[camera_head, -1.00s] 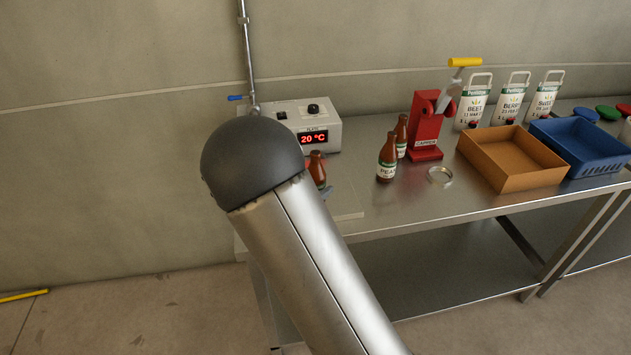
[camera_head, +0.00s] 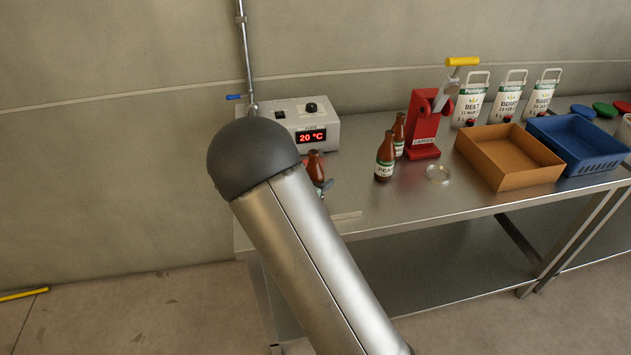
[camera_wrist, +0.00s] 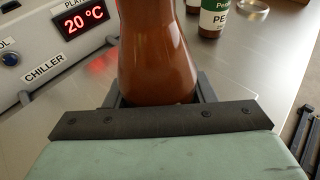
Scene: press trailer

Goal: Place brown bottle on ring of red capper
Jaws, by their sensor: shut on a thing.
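A brown bottle (camera_wrist: 158,55) stands between the fingers of my gripper (camera_wrist: 160,100) in the wrist view, close to the chiller. My gripper is shut on it. In the head view, this bottle (camera_head: 316,168) shows just past my arm, which hides part of it and most of my gripper. I cannot tell whether its base touches the surface. The red capper (camera_head: 424,128) stands upright on the table with a yellow handle on top. Two other brown bottles, one in front (camera_head: 384,157) and one behind (camera_head: 398,134), stand left of the capper. A pale ring (camera_head: 438,174) lies before the capper.
The chiller (camera_head: 292,113) reads 20 °C at the table's left end. An orange-brown tray (camera_head: 517,181) and a blue crate (camera_head: 585,168) stand right of the capper. Several white pouches (camera_head: 468,103) stand behind. The steel table (camera_head: 400,207) is clear along its front.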

